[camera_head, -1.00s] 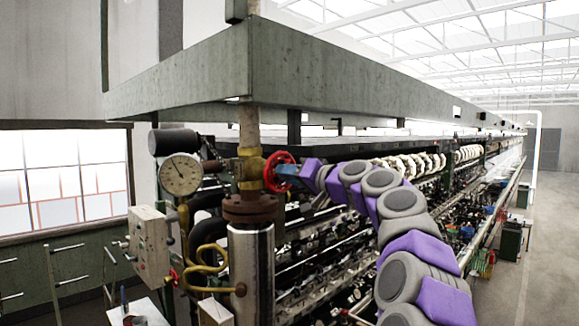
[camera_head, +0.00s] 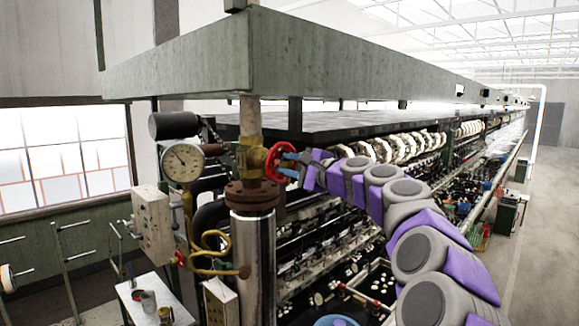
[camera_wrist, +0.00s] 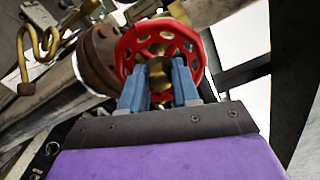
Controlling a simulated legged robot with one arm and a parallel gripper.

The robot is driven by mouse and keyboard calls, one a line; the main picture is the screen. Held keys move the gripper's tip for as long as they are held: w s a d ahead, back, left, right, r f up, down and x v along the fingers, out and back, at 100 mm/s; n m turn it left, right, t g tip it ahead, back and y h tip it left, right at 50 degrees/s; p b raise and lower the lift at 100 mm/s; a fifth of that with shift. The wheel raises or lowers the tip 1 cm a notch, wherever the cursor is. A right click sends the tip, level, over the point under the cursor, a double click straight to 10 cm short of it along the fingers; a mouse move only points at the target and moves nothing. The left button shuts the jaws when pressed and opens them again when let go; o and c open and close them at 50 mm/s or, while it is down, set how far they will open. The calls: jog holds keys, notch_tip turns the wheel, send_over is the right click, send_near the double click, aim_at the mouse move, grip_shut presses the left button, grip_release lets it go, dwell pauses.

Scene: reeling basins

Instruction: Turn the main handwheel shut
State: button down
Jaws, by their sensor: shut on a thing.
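The main handwheel (camera_head: 273,161) is a red wheel on a brass valve (camera_head: 251,160), set on the vertical pipe below the green canopy. My gripper (camera_head: 291,164) reaches it from the right with blue fingers. In the wrist view the red handwheel (camera_wrist: 193,41) lies straight ahead, with holes around its face. The blue fingers of my gripper (camera_wrist: 161,80) stand on both sides of the wheel's brass centre and overlap its lower part. The gripper is shut on the handwheel. The exact contact of the fingertips is partly hidden.
A pressure gauge (camera_head: 183,162) and a grey control box (camera_head: 153,224) stand left of the pipe. A brown flange (camera_head: 252,195) and a shiny cylinder (camera_head: 252,262) are below the valve. The long reeling machine fills the middle. The floor (camera_head: 545,240) is clear at right.

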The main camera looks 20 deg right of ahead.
jog(key=m, duration=0.7)
jog(key=shift+d+f, duration=0.2)
jog(key=shift+f, duration=0.15)
jog(key=c, duration=1.2)
grip_release()
jog(key=shift+s, duration=0.1)
jog(key=shift+o, duration=1)
jog(key=shift+d+r, duration=0.1)
jog(key=shift+d, duration=0.05)
